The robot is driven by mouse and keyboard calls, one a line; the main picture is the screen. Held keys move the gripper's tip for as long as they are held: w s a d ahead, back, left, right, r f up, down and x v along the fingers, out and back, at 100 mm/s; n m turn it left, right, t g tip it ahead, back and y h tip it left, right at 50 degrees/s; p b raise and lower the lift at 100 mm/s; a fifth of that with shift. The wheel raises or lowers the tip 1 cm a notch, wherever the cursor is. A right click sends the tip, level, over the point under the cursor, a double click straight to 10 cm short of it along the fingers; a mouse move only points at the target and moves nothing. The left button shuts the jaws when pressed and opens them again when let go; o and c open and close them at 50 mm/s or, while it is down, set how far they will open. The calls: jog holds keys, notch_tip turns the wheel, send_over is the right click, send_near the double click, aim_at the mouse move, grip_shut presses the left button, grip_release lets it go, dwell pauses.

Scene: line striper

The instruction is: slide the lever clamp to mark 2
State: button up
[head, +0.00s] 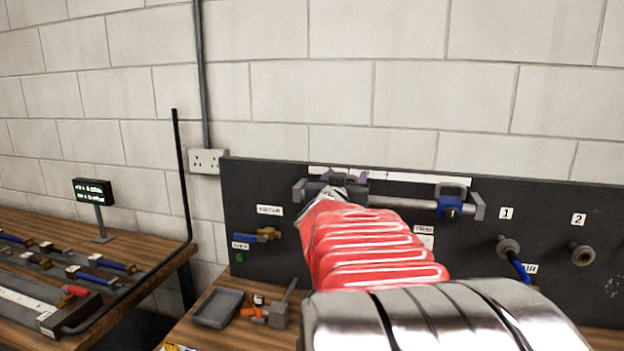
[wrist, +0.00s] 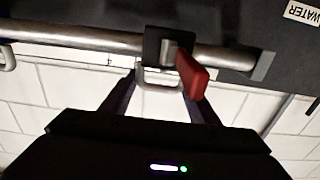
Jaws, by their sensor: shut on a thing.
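The lever clamp (wrist: 154,46) is a dark block around a silver rail (wrist: 90,42), near the rail's end bracket (wrist: 262,66). Its red lever (wrist: 194,76) sticks out from the rail. My gripper (wrist: 158,84) is shut on the clamp's grey loop handle, one finger on each side. In the head view my gripper (head: 345,178) is at the left end of the rail, and my arm hides part of the clamp and rail. A white strip (head: 420,178) runs above the rail; I cannot read marks on it.
A blue clamp (head: 449,207) with a grey loop sits near the rail's right end. Labels 1 (head: 506,213) and 2 (head: 579,219) are above round knobs on the dark panel (head: 245,180). A grey tray (head: 218,308) and small tools lie on the bench below.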

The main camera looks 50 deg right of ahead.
jog(key=shift+s, duration=0.1)
jog(key=o, duration=1.2)
jog(key=shift+o, duration=0.2)
jog(key=shift+a, duration=0.2)
jog(key=v, duration=1.3)
jog(key=shift+s+a, duration=0.15)
jog(key=shift+s, duration=0.1)
